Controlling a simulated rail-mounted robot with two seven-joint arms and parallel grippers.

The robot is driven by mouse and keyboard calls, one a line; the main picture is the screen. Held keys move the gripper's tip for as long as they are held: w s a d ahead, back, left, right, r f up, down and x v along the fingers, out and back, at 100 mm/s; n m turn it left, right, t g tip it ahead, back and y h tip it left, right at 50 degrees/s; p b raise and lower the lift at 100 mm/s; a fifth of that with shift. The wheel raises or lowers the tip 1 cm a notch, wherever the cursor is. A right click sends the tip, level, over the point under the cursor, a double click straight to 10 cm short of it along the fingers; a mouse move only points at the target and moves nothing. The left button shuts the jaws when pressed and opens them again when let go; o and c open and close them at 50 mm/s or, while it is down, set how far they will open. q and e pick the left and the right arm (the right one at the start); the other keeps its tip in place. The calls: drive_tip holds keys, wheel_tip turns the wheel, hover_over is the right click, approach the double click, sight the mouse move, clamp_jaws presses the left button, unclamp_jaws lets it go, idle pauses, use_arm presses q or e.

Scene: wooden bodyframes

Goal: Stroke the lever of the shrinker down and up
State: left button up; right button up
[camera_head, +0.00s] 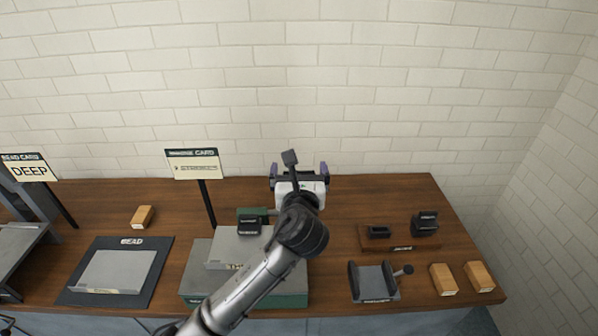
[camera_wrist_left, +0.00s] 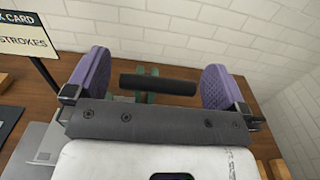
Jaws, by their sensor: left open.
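The shrinker has a green base (camera_head: 290,299) with a grey plate and a dark head (camera_head: 249,224), on the bench's middle. Its lever ends in a black grip (camera_head: 289,157), raised behind my left gripper. My left gripper (camera_head: 299,171) has purple finger pads and is open. In the left wrist view the black grip (camera_wrist_left: 158,84) lies crosswise between the spread pads, with a small gap at each end; I cannot tell its exact depth. My left arm hides part of the shrinker and the lever's lower part. My right gripper is not in view.
A card on a post (camera_head: 193,164) stands left of the shrinker. A dark mat with a grey sheet (camera_head: 115,271) lies further left. At right are a black-cheeked fixture (camera_head: 374,281), a wooden board with dark blocks (camera_head: 399,246) and wooden blocks (camera_head: 443,279). A brick wall is behind.

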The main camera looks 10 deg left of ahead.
use_arm(q)
drive_tip(key=c, duration=1.3)
drive_tip(key=s+f+t+b, duration=0.2)
drive_tip(key=s+f+b, duration=0.1)
drive_tip(key=f, duration=0.1)
drive_tip(key=s+f+t+b, duration=0.2)
drive_tip(key=s+f+b, duration=0.1)
drive_tip(key=f+b, duration=0.1)
drive_tip(key=s+d+f+t+b, duration=0.1)
drive_tip(key=s+f+b, duration=0.1)
drive_tip(key=f+b, duration=0.2)
drive_tip(key=shift+s+d+f+t+y, duration=0.1)
drive_tip(key=shift+s+f+t+y, duration=0.1)
drive_tip(key=shift+f, duration=0.3)
drive_tip(key=shift+s+f+t+y, duration=0.2)
drive_tip(key=shift+f, duration=0.25)
drive_tip(key=shift+s+f+b, duration=0.15)
drive_tip(key=shift+f+b, duration=0.1)
drive_tip(key=shift+f, duration=0.3)
drive_tip(key=shift+s+f+b, duration=0.15)
drive_tip(key=shift+f+b, duration=0.1)
drive_tip(key=shift+f, duration=0.3)
drive_tip(key=o, duration=1.3)
